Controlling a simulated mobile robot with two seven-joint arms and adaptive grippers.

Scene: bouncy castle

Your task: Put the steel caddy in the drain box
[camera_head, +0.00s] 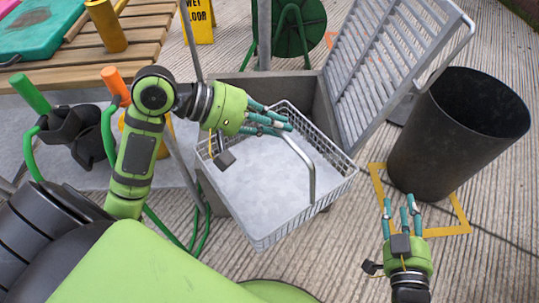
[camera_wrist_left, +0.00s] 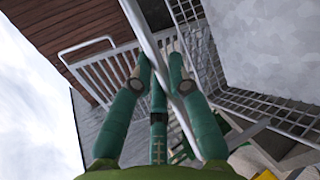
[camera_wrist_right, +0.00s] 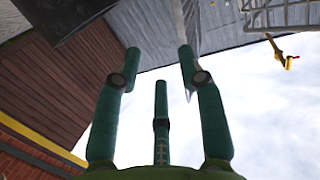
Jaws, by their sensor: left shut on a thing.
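The steel caddy (camera_head: 298,228) is a wire-mesh basket with a pale flat floor and a bar handle arched across it. My left gripper (camera_head: 285,122) is shut on the handle near the caddy's back edge. In the left wrist view the handle passes between the left fingers (camera_wrist_left: 162,75), beside the caddy's mesh wall (camera_wrist_left: 265,112). The drain box (camera_head: 334,122) is a grey open box behind and under the caddy. The caddy hides much of its opening and reaches past its front; the height between them is unclear. My right gripper (camera_head: 402,206) is open and empty at lower right.
The slatted grate (camera_head: 385,65) stands raised at the box's right side. A black bin (camera_head: 455,135) stands right of it, by a yellow floor marking (camera_head: 455,232). A wooden bench (camera_head: 140,35), a yellow wet-floor sign (camera_head: 199,20) and a green hose reel (camera_head: 290,28) are behind.

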